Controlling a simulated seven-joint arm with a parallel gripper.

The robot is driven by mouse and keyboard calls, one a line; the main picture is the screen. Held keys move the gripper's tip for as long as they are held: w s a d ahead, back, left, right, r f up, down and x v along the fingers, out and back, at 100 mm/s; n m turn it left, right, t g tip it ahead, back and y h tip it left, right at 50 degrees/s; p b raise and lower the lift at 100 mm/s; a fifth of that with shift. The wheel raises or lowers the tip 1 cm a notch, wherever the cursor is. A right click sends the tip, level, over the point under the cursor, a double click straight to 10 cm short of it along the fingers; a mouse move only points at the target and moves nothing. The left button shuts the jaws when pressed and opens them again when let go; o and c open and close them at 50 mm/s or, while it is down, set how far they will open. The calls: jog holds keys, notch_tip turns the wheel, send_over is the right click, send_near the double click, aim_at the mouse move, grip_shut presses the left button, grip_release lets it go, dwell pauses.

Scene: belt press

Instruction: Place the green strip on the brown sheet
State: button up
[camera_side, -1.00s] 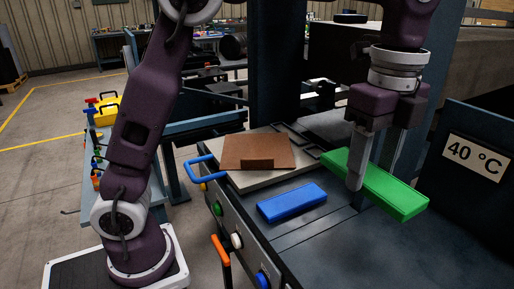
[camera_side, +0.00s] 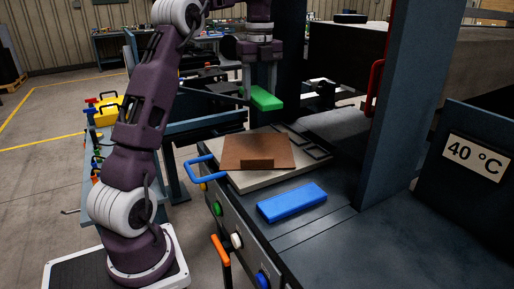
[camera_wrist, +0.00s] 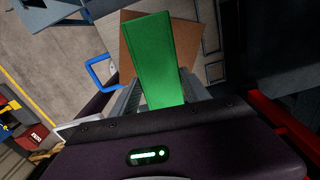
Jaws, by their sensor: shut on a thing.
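The green strip (camera_side: 265,97) is held in my gripper (camera_side: 261,84), high above the press plate in the side view. The gripper is shut on it. In the wrist view the green strip (camera_wrist: 151,55) lies between the fingers and covers part of the brown sheet (camera_wrist: 193,38) below. In the side view the brown sheet (camera_side: 235,150) lies on a pale plate (camera_side: 250,181). A small brown block (camera_side: 257,164) stands at the sheet's front edge. The strip is clear of the sheet, with a visible gap between them.
A blue strip (camera_side: 292,202) lies on the dark press table in front of the plate. A blue handle (camera_side: 199,172) sticks out at the plate's left. A dark blue post (camera_side: 405,100) with a red handle (camera_side: 374,88) stands to the right. A 40 °C sign (camera_side: 474,157) is at far right.

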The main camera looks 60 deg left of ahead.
aim_at(257, 147)
jog(key=f, duration=1.5)
jog(key=shift+s+a, duration=0.2)
jog(key=shift+a, duration=0.15)
jog(key=shift+f, duration=0.1)
jog(key=o, duration=1.6)
